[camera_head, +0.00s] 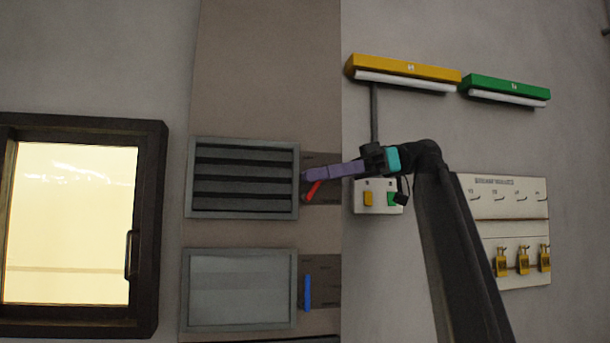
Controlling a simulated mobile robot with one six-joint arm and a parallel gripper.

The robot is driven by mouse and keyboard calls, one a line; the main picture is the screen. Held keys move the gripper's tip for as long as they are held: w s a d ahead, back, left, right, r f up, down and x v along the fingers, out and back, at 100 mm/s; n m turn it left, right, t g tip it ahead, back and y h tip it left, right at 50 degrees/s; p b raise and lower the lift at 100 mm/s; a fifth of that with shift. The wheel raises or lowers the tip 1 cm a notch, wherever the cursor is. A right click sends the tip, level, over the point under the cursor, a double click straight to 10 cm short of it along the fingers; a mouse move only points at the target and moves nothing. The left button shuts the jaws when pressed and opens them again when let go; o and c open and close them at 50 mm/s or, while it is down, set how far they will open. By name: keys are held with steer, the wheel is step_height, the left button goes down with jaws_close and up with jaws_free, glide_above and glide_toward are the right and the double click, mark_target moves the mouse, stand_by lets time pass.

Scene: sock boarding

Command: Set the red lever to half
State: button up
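The red lever (313,190) is on a dark plate (322,159) to the right of the upper louvred vent (243,178). It is tilted, with its upper end to the right. The vent's dark slats show gaps between them. My gripper (307,176) has purple fingers that reach left to the lever's upper end. The fingers partly cover the plate and appear to be at or just in front of the lever. I cannot tell whether they touch it or whether they are open. The plate's markings are too small to read.
A blue lever (307,292) stands upright beside the lower, closed-looking vent (240,289). A switch box (375,207) with yellow and green buttons is behind my wrist. A padlock board (515,215) is at right, a lit window (70,222) at left. Yellow (405,72) and green (506,89) lamps hang above.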

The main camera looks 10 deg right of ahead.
mark_target(320, 184)
steer(key=shift+f+b, duration=0.3)
steer(key=shift+b, duration=0.15)
steer(key=b, duration=0.1)
steer(key=y+b, duration=0.1)
steer(key=b, duration=0.1)
steer(key=shift+d+f+y, duration=0.3)
steer(key=shift+d+f+y+b, duration=0.1)
steer(key=shift+f+y+b, duration=0.05)
steer(key=shift+y+b, duration=0.3)
steer(key=shift+s+d+y, duration=0.1)
steer(key=shift+d+y, duration=0.1)
steer(key=shift+y, duration=0.65)
steer(key=shift+d+f+y+p, duration=0.15)
steer(key=shift+f+y+p, duration=0.1)
steer(key=shift+y+p, duration=0.55)
steer(key=shift+d+f+y+p, duration=0.2)
steer(key=shift+y+p, duration=0.3)
steer(key=shift+p, duration=0.6)
steer(key=shift+d+f+b, duration=0.35)
steer(key=shift+d+b, duration=0.15)
steer(key=shift+d, duration=0.15)
steer(key=w+b+v, duration=0.2)
steer(key=b+v, duration=0.6)
steer(key=v, duration=1.2)
steer(key=shift+w+d+r, duration=0.2)
steer(key=shift+w, duration=0.15)
